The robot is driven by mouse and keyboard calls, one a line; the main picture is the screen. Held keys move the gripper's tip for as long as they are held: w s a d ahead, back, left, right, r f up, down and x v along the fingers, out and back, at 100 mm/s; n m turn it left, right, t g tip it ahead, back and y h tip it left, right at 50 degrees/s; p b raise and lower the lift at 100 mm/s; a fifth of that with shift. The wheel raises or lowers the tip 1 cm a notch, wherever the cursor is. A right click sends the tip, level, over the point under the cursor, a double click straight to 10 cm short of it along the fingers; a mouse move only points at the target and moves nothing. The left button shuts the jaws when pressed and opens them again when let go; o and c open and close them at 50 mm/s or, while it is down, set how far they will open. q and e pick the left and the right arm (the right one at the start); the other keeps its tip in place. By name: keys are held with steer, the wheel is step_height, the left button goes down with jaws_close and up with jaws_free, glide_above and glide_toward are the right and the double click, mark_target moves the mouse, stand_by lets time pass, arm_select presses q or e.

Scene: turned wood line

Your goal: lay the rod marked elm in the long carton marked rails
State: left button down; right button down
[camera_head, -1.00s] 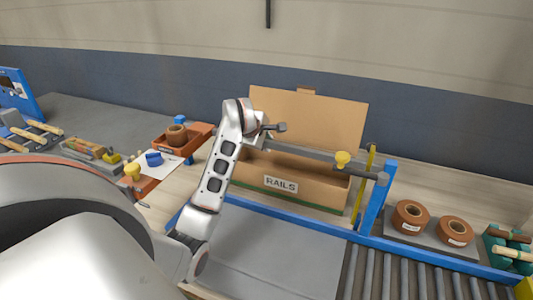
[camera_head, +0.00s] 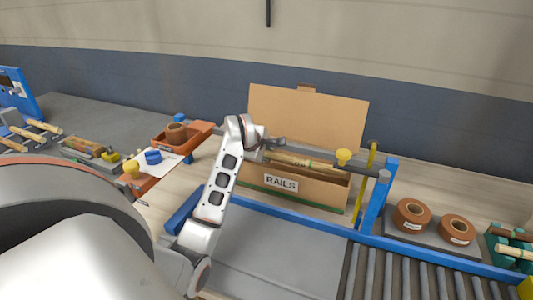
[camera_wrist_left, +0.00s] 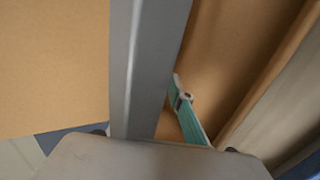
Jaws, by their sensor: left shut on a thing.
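The long carton marked rails (camera_head: 316,190) stands open behind the roller line, its back flap (camera_head: 310,115) raised. In the left wrist view, the carton's brown cardboard (camera_wrist_left: 55,70) fills much of the picture; the rod cannot be made out there. My right gripper is not in view.
The grey bar (camera_head: 362,171) crosses in front of the carton opening, with a yellow knob (camera_head: 343,156) and a blue post (camera_head: 377,205) at its right. Brown rolls (camera_head: 411,214) stand further right. An orange tray (camera_head: 190,138) lies left. The grey bed in front is clear.

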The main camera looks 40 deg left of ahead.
arm_select(q)
steer(key=c, duration=1.8)
jaws_free()
steer(key=shift+r, duration=0.1)
steer(key=shift+r+p, duration=0.3)
steer(key=shift+p, duration=0.05)
steer(key=p+v, duration=0.1)
steer(key=v, duration=1.1)
steer(key=shift+r, duration=0.2)
steer(key=shift+f, duration=0.1)
